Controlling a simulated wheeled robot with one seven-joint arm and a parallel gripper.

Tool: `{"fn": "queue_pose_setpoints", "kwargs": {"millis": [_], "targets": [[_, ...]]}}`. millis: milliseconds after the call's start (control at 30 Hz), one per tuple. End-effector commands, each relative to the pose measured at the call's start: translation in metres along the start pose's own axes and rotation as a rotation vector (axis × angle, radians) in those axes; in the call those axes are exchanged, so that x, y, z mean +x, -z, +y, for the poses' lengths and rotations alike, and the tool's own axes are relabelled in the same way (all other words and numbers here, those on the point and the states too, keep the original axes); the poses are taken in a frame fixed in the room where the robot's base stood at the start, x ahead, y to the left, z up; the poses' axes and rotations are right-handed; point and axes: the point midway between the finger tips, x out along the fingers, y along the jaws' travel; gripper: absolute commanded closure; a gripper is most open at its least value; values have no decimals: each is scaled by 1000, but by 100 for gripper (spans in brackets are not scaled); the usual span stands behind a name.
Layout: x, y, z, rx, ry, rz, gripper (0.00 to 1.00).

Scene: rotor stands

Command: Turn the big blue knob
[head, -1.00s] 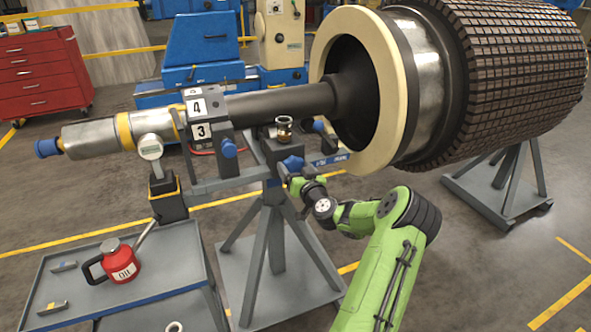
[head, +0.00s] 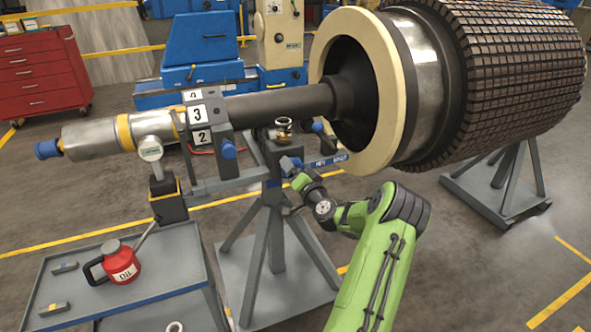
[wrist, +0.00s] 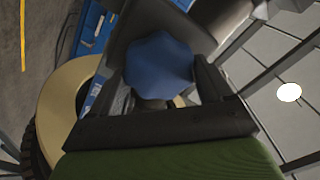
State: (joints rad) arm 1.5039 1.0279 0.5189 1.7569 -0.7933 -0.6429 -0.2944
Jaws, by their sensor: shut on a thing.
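The big blue knob (wrist: 158,65) is lobed and fills the middle of the wrist view, between the two dark fingers of my gripper (wrist: 160,88). The fingers are shut on it from both sides. In the head view, my gripper (head: 293,172) is at the stand's top, just below the brass-and-glass cup (head: 283,128). The number wheel (head: 197,115) on the shaft shows 3 above 2.
A smaller blue knob (head: 228,150) sits on the shaft clamp to the left. The large rotor (head: 500,70) hangs close behind my arm. A cart (head: 190,275) with a red oil can (head: 121,262) stands lower left. Floor is open at lower right.

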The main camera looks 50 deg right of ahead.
Motion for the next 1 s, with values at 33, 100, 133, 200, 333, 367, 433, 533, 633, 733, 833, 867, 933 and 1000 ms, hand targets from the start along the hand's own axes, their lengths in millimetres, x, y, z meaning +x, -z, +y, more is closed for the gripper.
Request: {"fn": "queue_pose_setpoints", "kwargs": {"millis": [33, 100, 133, 200, 333, 367, 433, 533, 633, 733, 833, 867, 933, 1000], "targets": [[0, 1, 0, 28, -1, 0, 51], [0, 1, 0, 67, -1, 0, 51], [0, 0, 0, 82, -1, 0, 51], [0, 0, 0, 113, 0, 0, 51], [0, 0, 1, 156, 0, 1, 51], [0, 0, 1, 162, 0, 1, 51], [0, 0, 1, 174, 0, 1, 51], [0, 0, 1, 184, 0, 1, 51], [0, 0, 1, 188, 0, 1, 51], [0, 0, 2, 187, 0, 1, 51], [0, 0, 2, 187, 0, 1, 51], [0, 0, 2, 187, 0, 1, 51], [0, 0, 2, 186, 0, 1, 18], [0, 0, 2, 186, 0, 1, 7]]}}
